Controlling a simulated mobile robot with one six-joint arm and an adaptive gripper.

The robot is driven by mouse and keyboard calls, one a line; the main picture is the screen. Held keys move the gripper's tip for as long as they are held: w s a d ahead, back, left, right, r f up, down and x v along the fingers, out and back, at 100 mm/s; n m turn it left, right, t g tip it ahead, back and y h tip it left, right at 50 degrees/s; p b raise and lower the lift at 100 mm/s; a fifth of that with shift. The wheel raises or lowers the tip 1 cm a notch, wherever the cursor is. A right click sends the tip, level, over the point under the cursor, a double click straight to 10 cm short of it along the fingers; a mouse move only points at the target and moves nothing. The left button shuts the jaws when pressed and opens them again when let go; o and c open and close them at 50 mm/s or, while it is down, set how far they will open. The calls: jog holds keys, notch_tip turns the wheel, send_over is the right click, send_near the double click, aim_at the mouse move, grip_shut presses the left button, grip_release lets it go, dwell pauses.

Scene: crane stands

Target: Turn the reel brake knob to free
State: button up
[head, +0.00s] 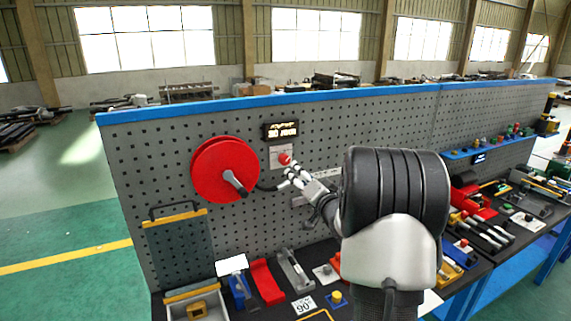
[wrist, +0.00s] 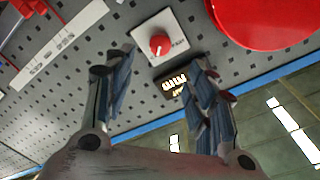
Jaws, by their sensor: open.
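The red knob (head: 284,159) sits on a small white plate on the grey pegboard, right of the red reel (head: 210,172). In the wrist view the knob (wrist: 159,43) shows whole on its white plate (wrist: 173,29), with dark lettering that I cannot read surely. My gripper (head: 291,177) is open and empty, just in front of and slightly below the knob in the head view. In the wrist view its fingers (wrist: 158,62) stand apart on either side of the line to the knob. I see no contact. The reel also shows in the wrist view (wrist: 265,18).
A dark display (head: 280,130) with lit text is above the knob. A grey crank (head: 235,182) juts from the reel. A white labelled strip (wrist: 58,45) is on the board nearby. The bench below holds a red block (head: 266,281) and several tools.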

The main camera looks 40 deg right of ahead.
aim_at(286, 161)
jog(key=x, duration=1.1)
jog(key=shift+w, duration=0.1)
jog(key=c, duration=1.1)
